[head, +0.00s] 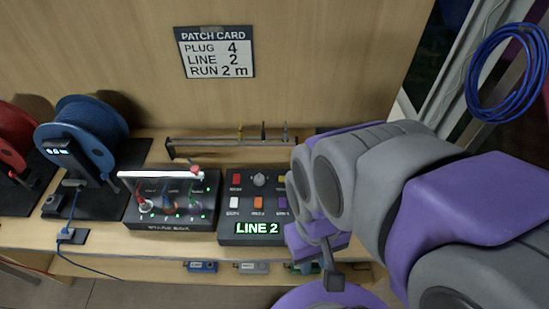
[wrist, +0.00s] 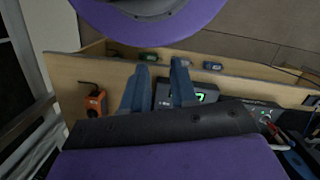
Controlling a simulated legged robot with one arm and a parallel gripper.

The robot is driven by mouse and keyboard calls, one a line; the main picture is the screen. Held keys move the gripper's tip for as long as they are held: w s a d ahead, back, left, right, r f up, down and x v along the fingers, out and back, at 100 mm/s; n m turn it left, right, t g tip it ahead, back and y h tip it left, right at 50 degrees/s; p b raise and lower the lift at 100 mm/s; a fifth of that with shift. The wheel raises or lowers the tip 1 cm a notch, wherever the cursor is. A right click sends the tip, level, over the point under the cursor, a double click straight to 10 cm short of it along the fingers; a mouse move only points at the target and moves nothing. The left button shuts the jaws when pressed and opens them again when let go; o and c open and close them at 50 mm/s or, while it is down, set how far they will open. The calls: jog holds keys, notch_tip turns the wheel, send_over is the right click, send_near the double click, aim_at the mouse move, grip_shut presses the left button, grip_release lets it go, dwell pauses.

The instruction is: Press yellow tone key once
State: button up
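A dark key panel (head: 227,227) lies on the bench in the head view, with a lit green "LINE 2" display (head: 257,228). It carries a red key (head: 236,178), a white key (head: 235,202), an orange key (head: 258,203), a purple key (head: 283,202) and a grey knob (head: 259,179). My gripper (head: 333,280) is low, right of the panel's front. In the wrist view its two blue-grey fingers (wrist: 160,68) stand apart with nothing between them.
A patch box (head: 172,225) with a white bar stands left of the panel, beside a blue cable reel (head: 83,132). A rack (head: 225,146) stands behind. Small connectors (head: 251,268) line the front edge. An orange box (wrist: 95,104) shows in the wrist view.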

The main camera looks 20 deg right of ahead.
grip_shut()
dwell(1.1)
